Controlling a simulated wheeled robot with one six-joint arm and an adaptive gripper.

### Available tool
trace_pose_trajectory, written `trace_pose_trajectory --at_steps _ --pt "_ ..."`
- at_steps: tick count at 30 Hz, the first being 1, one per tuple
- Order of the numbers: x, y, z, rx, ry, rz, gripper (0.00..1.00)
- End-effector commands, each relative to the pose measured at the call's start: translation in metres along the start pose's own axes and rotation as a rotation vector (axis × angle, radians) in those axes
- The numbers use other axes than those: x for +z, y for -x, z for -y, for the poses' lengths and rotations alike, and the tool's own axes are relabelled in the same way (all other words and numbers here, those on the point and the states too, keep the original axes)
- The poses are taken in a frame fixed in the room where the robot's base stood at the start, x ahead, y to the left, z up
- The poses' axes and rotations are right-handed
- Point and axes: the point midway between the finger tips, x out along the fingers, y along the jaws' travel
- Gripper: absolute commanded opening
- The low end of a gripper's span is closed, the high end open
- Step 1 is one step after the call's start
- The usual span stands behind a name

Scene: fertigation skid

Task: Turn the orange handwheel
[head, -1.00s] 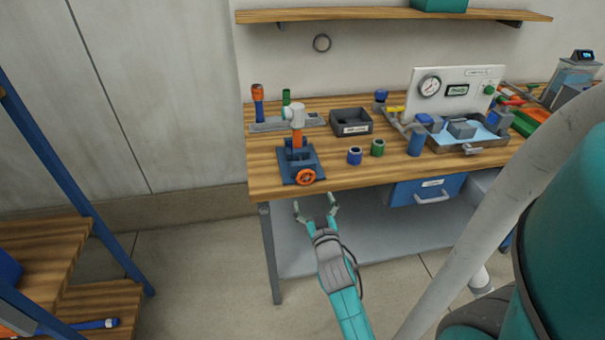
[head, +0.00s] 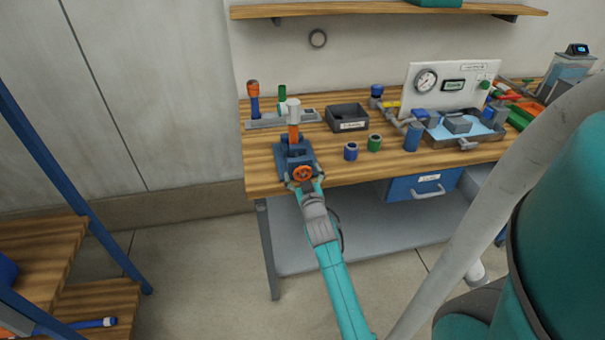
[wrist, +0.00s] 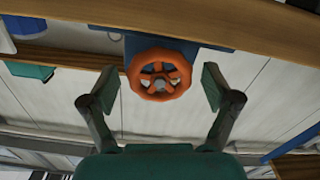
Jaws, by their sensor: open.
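The orange handwheel (head: 303,173) is a spoked wheel on the front of a blue vise-like fixture (head: 283,157) at the bench's front left edge. The fixture holds an upright piece with an orange shaft and a pale head (head: 293,110). In the wrist view the handwheel (wrist: 160,75) faces me between the two fingers. My gripper (wrist: 157,88) is open, with one fingertip on each side of the wheel and a visible gap on both sides. In the head view my gripper (head: 304,186) is at the wheel, and its fingers partly overlap the wheel's lower edge.
A blue cap (head: 351,151) and a green cap (head: 374,143) stand right of the fixture. A dark bin (head: 347,118) and a grey tool rack (head: 262,123) are behind. The wooden bench edge (head: 365,180) runs beside the gripper.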

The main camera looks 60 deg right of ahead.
Motion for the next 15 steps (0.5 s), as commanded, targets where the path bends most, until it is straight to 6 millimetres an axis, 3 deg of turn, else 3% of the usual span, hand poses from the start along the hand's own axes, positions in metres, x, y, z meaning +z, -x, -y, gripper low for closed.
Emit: trace_pose_trajectory --at_steps 9,15 --pt "0.0001 -0.0021 -0.0001 0.0 -0.001 0.0 0.88" --pt "0.0001 -0.002 -0.0001 0.0 -0.001 0.0 0.38"
